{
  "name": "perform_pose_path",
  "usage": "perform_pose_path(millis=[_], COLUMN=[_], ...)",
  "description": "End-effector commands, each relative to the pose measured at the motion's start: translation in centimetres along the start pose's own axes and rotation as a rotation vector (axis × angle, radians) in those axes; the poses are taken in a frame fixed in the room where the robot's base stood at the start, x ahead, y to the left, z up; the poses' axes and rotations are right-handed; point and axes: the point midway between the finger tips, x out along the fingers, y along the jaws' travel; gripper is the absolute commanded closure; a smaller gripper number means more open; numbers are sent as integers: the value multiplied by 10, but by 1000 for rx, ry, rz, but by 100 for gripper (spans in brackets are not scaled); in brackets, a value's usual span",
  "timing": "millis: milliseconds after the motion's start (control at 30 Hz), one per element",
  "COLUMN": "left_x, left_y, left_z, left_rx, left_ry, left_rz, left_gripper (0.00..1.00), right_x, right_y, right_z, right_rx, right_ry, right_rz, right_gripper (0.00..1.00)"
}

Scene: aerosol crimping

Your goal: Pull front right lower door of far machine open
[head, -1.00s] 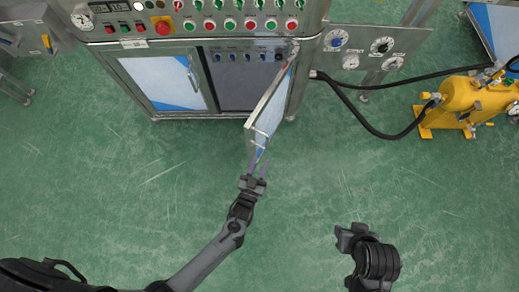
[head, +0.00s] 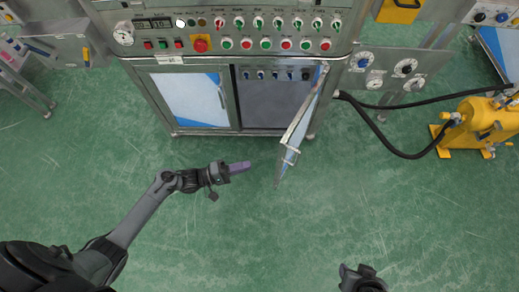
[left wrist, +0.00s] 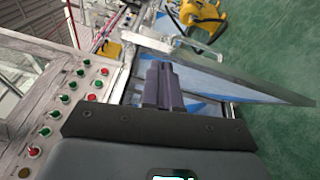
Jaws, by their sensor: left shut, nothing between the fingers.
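The front right lower door (head: 302,122) of the machine stands swung open, jutting out from the right side of the cabinet. It has a metal frame, a blue and white panel and a bar handle (head: 291,152) near its free edge. My left gripper (head: 245,167) is shut and empty, to the left of the door's free edge and apart from it in the head view. In the left wrist view the purple fingers (left wrist: 163,88) lie together, with the door (left wrist: 235,82) and its handle (left wrist: 175,47) beyond them. My right gripper (head: 360,278) shows only partly at the bottom edge; its fingers cannot be made out.
The left lower door (head: 190,98) is closed. The open compartment (head: 268,103) shows a grey interior below a row of knobs. A control panel (head: 265,30) with buttons is above. A yellow pump unit (head: 480,125) with black hoses stands right. The green floor in front is clear.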

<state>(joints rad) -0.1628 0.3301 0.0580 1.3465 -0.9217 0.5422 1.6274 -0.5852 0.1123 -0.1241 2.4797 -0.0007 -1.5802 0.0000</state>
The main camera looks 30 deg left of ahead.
Motion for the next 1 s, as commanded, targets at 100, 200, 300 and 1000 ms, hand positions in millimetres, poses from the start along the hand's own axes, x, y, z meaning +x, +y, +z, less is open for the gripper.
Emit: perform_pose_path(millis=[100, 200, 300, 1000], left_x=[-23, -32, -30, 76], left_y=[23, 33, 37, 29], left_z=[-35, -54, -60, -52], left_rx=[75, 115, 132, 133], left_ry=[-11, -2, -1, -1], left_rz=[-32, -46, -51, -47], left_gripper=[100, 100, 100, 100], right_x=[2, 3, 4, 44], right_y=[-1, -1, 2, 2], right_z=[0, 0, -1, 12], right_rx=[6, 6, 3, -3], right_ry=[1, 2, 5, 4], right_rz=[-4, -3, 4, 9], right_gripper=[57, 57, 57, 57])
